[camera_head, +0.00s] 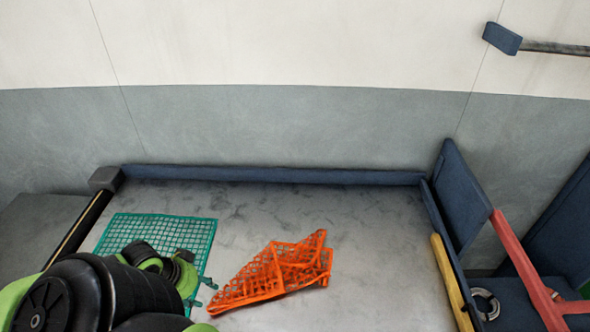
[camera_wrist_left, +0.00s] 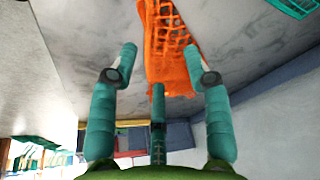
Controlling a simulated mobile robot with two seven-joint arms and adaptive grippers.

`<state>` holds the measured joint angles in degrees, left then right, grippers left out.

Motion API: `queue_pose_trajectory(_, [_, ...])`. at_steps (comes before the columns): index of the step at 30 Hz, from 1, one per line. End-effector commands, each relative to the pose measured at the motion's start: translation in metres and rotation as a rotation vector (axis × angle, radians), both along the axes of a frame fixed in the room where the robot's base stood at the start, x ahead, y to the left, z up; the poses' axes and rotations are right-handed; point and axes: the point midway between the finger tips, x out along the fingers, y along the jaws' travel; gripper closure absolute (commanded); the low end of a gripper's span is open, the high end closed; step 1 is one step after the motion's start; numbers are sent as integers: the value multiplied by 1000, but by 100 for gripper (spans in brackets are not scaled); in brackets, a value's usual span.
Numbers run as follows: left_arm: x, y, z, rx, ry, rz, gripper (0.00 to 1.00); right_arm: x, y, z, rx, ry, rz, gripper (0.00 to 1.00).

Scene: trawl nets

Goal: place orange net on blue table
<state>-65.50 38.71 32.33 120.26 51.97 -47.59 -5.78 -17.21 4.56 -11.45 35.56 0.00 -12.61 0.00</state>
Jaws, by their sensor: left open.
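The orange net (camera_head: 274,272) lies crumpled on a grey worktop with a raised dark blue back edge. It also shows in the left wrist view (camera_wrist_left: 166,48), beyond my left fingers. My left gripper (camera_head: 186,262) is left of the orange net in the head view, over the green net, and my arm partly hides that net. In the left wrist view its teal fingers (camera_wrist_left: 158,65) are spread, with nothing held between them. A dark blue surface (camera_head: 515,300) shows at the lower right. My right gripper is not in view.
A flat green net (camera_head: 140,228) lies at the worktop's left. A yellow bar (camera_head: 450,280) and an upright blue panel (camera_head: 460,205) line its right side. A red bar (camera_head: 524,262) and a pale ring (camera_head: 486,303) are beyond. The worktop right of the orange net is clear.

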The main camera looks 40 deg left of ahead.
Motion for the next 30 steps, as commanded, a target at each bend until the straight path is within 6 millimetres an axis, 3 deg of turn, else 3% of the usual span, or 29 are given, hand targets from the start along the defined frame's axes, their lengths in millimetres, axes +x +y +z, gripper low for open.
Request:
queue_pose_trajectory(3, [-1,0,2,1,0,-2,55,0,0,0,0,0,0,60])
queue_pose_trajectory(4, [-1,0,2,1,0,-3,66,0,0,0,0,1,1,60])
queue_pose_trajectory(9, [9,-5,0,-1,-4,-4,100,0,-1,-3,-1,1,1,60])
queue_pose_trajectory(30, [123,-69,-14,0,-5,-3,100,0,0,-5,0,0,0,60])
